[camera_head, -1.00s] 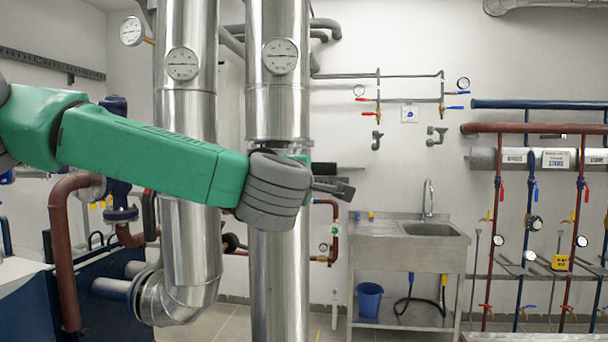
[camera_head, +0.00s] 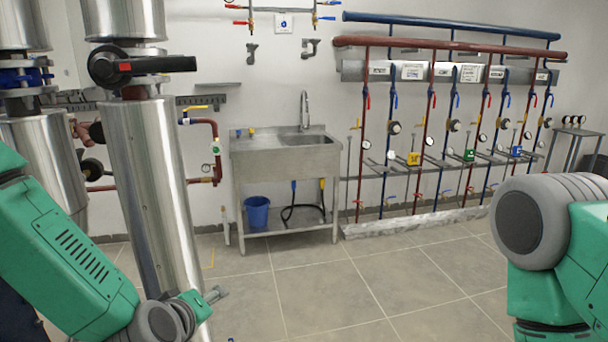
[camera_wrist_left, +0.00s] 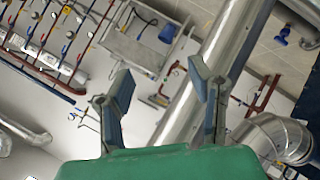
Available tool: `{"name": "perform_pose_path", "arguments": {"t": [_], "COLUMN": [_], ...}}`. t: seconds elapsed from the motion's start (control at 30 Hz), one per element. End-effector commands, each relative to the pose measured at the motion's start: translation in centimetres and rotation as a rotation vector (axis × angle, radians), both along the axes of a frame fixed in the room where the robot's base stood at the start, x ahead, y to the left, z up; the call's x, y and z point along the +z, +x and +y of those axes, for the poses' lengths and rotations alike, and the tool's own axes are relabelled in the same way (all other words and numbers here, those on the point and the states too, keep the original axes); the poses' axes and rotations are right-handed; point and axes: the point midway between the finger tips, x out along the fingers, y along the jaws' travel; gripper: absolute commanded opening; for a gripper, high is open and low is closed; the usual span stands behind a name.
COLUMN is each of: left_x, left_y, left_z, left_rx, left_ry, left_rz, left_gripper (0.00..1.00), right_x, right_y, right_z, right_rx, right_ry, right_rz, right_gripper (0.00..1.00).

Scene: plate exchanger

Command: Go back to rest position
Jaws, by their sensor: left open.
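My left arm enters the head view at the lower left, green with a grey wrist. My left gripper (camera_head: 214,294) shows only in part, low in the picture, just right of the lower end of a shiny steel pipe (camera_head: 150,190). In the left wrist view both fingers of the left gripper (camera_wrist_left: 160,86) stand wide apart with nothing between them. The steel pipe (camera_wrist_left: 215,70) passes behind them. My right arm shows at the right edge of the head view as a green link with a grey joint; its gripper is out of view.
A black valve handle (camera_head: 135,66) sits on the steel pipe. A steel sink (camera_head: 285,160) stands at the wall with a blue bucket (camera_head: 257,211) under it. Red and blue pipes with valves (camera_head: 450,120) run along the wall. The tiled floor (camera_head: 350,290) in front is clear.

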Motion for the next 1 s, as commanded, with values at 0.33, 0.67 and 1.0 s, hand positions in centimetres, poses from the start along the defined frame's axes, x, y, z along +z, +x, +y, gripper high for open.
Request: {"name": "perform_pose_path", "arguments": {"t": [0.33, 0.67, 1.0], "left_x": [-20.2, -26.3, -26.4], "left_y": [-17.9, -31.5, -32.6], "left_z": [4.0, 9.4, 10.0], "left_rx": [-0.4, -0.678, -0.703], "left_ry": [0.327, 0.485, 0.497], "left_rz": [0.486, 0.82, 0.85], "left_gripper": [0.48, 0.48, 0.34], "right_x": [-2.8, -4.2, -4.2], "right_y": [0.0, 0.0, 0.0], "right_z": [0.0, 0.0, 0.0], "right_rx": [0.0, 0.0, 0.0], "right_ry": [0.0, 0.0, 0.0], "right_rz": [0.0, 0.0, 0.0], "right_gripper": [0.0, 0.0, 0.0]}}
